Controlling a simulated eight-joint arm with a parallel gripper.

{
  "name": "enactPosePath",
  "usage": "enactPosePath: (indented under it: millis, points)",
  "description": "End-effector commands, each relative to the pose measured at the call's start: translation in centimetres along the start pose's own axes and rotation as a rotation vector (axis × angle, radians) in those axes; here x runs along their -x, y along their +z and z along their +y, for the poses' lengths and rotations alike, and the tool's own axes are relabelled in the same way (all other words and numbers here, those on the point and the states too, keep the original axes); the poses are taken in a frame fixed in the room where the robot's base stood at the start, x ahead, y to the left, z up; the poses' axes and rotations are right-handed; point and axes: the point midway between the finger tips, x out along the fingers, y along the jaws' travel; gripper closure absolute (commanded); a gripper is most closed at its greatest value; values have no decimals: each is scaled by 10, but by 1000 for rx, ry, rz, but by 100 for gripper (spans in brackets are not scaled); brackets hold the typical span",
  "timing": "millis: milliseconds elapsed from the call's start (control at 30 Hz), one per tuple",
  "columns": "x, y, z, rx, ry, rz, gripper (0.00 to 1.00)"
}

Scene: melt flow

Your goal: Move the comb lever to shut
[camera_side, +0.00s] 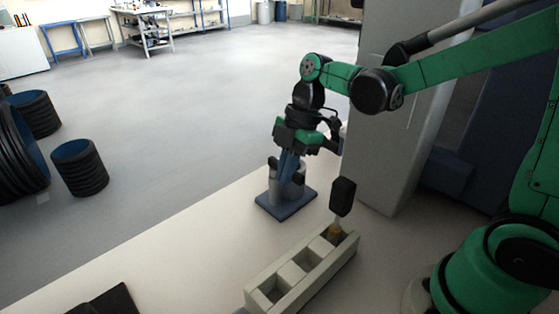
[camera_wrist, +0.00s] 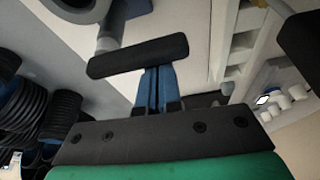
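A grey fixture with upright posts stands on a blue base plate (camera_side: 287,202) in the side view; I take it to carry the comb lever. A black bar (camera_wrist: 140,56), which looks like the lever's grip, lies across the wrist view above a short grey stem (camera_wrist: 107,40). Its dark end (camera_side: 272,164) shows left of my fingers in the side view. My gripper (camera_side: 287,170) points down at the fixture. Its two blue fingers (camera_wrist: 154,90) are together with only a thin seam between them. The bar hides their tips, so contact is not clear.
A pale three-compartment rack (camera_side: 304,272) stands in front, with a black-handled tool (camera_side: 343,196) upright in its far compartment. A grey column (camera_side: 385,120) stands behind to the right. A dark flat object (camera_side: 108,302) lies front left. The table left of the fixture is clear.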

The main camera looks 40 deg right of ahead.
Motion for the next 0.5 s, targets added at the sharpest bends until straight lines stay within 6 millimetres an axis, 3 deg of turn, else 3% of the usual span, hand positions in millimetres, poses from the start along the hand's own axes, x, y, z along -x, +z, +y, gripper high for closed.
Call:
enactPosePath:
  millis: [167, 367, 500]
  points:
    - [-2, -5, 0, 2, -1, -1, 100]
    - [-13, -38, -4, 9, -3, 0, 100]
    - [15, -38, -4, -3, 1, 0, 100]
